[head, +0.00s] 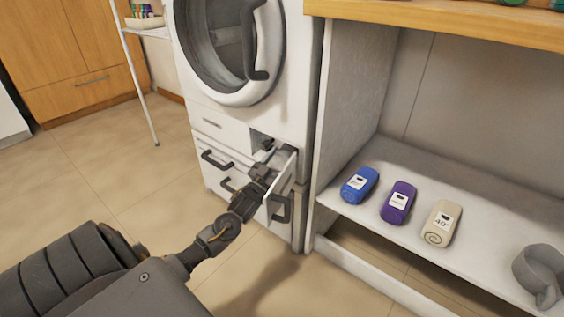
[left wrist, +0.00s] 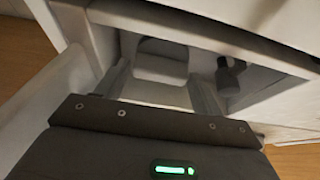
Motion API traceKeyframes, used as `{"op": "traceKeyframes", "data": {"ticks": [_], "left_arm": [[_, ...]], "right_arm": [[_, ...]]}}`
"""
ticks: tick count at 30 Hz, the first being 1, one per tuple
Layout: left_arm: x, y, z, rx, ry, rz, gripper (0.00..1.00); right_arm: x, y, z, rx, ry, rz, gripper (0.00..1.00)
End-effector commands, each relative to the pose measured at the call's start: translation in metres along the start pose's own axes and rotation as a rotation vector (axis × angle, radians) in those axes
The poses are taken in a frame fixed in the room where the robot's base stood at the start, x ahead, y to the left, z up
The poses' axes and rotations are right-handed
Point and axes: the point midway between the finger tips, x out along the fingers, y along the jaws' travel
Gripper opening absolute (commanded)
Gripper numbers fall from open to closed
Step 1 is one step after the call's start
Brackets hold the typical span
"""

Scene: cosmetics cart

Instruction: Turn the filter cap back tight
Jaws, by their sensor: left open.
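The white washing machine (head: 225,131) stands at the middle back of the head view. At its lower right is a dark opening with a pulled-out white front (head: 282,185) carrying a dark handle. My left gripper (head: 264,169) reaches into this area and is open; its fingertips are hard to make out. In the left wrist view a dark knob-like part (left wrist: 230,75), possibly the filter cap, sits inside the opening, apart from my dark gripper body. A pale grey block (left wrist: 160,62) lies left of it. Whether the cap is tight cannot be seen. My right gripper is not in view.
A white shelf unit stands right of the machine, with blue (head: 360,185), purple (head: 398,203) and beige (head: 441,224) rolls and a grey ring-shaped object (head: 541,274) on its lower shelf. A thin-legged white rack (head: 138,75) stands left. The floor in front is clear.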

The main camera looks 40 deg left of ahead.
Motion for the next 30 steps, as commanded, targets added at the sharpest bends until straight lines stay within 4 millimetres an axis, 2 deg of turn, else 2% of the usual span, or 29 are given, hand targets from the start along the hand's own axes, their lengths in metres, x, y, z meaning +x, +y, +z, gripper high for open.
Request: {"op": "traceKeyframes", "data": {"ticks": [6,14,22,28,30], "left_arm": [[0.001,0.001,0.0,0.0,0.0,0.001,0.67],[0.001,0.001,0.0,0.0,0.0,0.001,0.35],[0.001,0.001,-0.001,0.029,0.0,0.014,0.35],[0.002,0.0,-0.003,0.123,-0.001,0.053,0.35],[0.002,-0.001,-0.004,0.174,-0.001,0.073,0.35]], "right_arm": [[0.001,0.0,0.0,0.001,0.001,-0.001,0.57],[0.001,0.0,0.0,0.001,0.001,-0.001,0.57],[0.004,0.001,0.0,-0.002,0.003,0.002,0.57],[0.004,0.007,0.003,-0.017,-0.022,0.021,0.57],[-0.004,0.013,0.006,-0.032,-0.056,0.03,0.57]]}}
